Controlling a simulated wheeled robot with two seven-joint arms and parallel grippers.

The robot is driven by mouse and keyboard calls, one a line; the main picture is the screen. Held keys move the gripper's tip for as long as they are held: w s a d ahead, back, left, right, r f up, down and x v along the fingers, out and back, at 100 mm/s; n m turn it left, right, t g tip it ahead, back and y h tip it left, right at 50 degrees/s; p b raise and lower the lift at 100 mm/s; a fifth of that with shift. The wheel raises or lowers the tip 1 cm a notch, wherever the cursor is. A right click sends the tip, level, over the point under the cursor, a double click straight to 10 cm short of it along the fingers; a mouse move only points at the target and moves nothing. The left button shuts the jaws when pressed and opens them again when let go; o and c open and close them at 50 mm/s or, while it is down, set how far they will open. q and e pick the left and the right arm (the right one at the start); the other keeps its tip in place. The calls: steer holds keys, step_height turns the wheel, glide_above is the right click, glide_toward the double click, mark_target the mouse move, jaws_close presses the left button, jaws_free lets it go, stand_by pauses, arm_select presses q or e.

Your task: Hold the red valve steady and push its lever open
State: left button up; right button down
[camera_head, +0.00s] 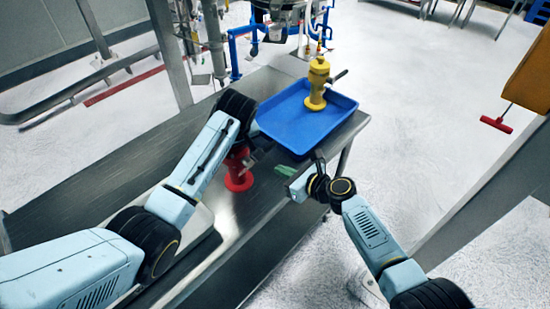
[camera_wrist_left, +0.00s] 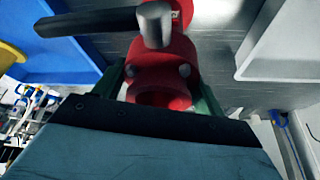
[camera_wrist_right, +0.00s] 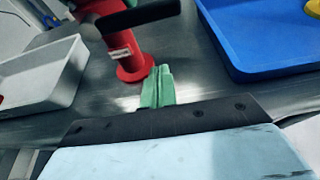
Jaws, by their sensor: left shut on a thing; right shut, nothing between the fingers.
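The red valve (camera_head: 238,178) stands upright on the steel table, its upper part hidden behind my left arm in the head view. In the left wrist view, the red valve body (camera_wrist_left: 165,70) sits between the green fingers of my left gripper (camera_wrist_left: 162,92), which is shut on it. Its dark lever (camera_wrist_left: 90,22) sticks out to the left there. In the right wrist view, the lever (camera_wrist_right: 140,16) points right from the red valve (camera_wrist_right: 125,50). My right gripper (camera_wrist_right: 157,88) has its green fingers together and empty, beside the valve and apart from it. It also shows in the head view (camera_head: 286,170).
A blue tray (camera_head: 335,118) with a yellow valve (camera_head: 317,80) standing in it lies on the table beyond my grippers. A pale tray (camera_wrist_right: 45,72) lies on the valve's other side. The table's right edge is close to my right gripper.

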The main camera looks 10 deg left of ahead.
steer(key=shift+x, duration=1.15)
steer(key=shift+w+a+f, duration=0.1)
steer(key=shift+w+a, duration=0.2)
steer(key=shift+a, duration=0.3)
steer(key=shift+d+r, duration=0.15)
steer(key=shift+r, duration=1.8)
